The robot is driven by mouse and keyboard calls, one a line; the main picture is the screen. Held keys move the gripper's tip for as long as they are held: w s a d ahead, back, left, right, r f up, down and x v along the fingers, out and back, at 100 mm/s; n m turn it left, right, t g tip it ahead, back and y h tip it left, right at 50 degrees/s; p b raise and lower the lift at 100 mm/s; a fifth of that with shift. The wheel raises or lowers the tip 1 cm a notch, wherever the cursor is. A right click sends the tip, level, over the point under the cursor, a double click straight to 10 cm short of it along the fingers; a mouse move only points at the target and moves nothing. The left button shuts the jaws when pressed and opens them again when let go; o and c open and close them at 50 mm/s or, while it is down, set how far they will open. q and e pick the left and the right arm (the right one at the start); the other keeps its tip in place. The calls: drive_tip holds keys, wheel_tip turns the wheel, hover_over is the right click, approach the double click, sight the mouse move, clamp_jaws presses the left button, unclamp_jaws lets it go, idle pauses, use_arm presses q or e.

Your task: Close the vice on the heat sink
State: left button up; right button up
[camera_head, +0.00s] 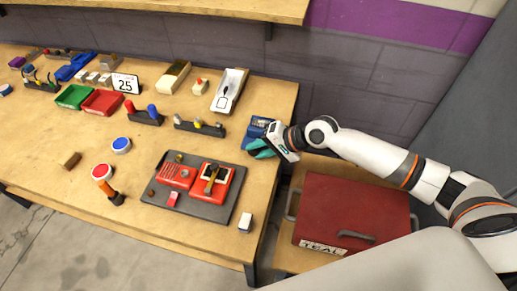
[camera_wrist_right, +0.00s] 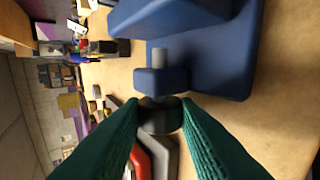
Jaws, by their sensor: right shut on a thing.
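The blue vice (camera_head: 257,126) stands at the back right of the bench, partly hidden by my right gripper (camera_head: 262,148). In the right wrist view the blue vice (camera_wrist_right: 205,60) fills the top, with a smaller blue block at its near side. A short grey piece (camera_wrist_right: 160,56) shows between the blue parts; I cannot tell whether it is the heat sink or the vice's screw. The green fingers of my right gripper (camera_wrist_right: 160,118) are shut on the dark vice handle (camera_wrist_right: 160,114). My left gripper is not in view.
A dark tray (camera_head: 215,212) with red parts lies in front of the vice. A grey rack (camera_head: 199,128) stands left of it, and a white holder (camera_head: 229,90) behind. A red toolbox (camera_head: 352,210) sits right of the bench.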

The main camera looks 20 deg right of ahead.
idle(0.3)
drive_tip(key=o, duration=1)
drive_tip(key=shift+c, duration=0.2)
